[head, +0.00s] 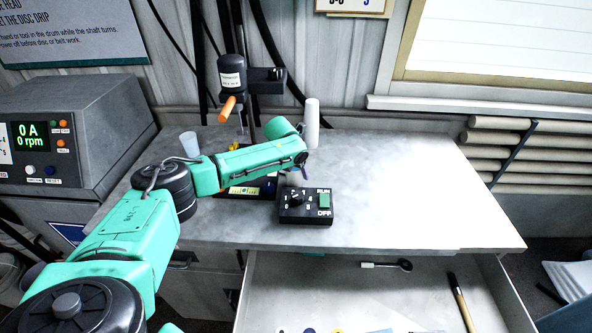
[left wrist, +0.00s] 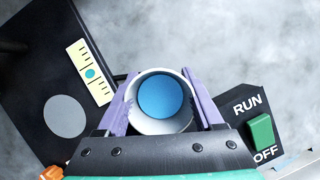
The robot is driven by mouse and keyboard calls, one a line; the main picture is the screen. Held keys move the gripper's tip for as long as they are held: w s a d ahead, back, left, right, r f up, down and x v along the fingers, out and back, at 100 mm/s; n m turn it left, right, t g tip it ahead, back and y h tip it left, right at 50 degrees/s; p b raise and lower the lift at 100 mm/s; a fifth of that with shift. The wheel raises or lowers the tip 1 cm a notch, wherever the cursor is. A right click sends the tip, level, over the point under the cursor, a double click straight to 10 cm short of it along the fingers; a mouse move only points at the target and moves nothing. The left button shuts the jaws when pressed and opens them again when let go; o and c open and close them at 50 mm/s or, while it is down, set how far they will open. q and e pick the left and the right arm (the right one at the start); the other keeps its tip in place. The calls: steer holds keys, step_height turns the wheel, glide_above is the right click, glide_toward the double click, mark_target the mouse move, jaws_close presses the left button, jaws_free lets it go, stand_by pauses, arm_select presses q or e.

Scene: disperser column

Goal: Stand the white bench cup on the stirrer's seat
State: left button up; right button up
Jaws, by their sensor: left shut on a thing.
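In the left wrist view my left gripper (left wrist: 163,112) is shut on the white bench cup (left wrist: 148,126), its purple fingers on either side. The cup is seen from above, with a blue round inside. The stirrer's black base (left wrist: 35,75) is to the left of the cup, with the round grey seat (left wrist: 65,116) on it, clear of the cup. In the head view my left gripper (head: 303,168) is over the bench behind the control box, and the cup is mostly hidden there. The stirrer base is partly behind my arm. My right gripper is not in view.
The black RUN/OFF control box (head: 306,207) is close to the right of my gripper. The stirrer's motor head (head: 232,76) hangs over the base. A pale cup (head: 190,144) and a white cylinder (head: 312,125) stand behind. The bench is clear at right; a drawer (head: 400,290) is open below.

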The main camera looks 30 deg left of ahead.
arm_select(q)
steer(key=shift+w+f, duration=0.1)
steer(key=o, duration=1.3)
steer(key=shift+o, duration=0.5)
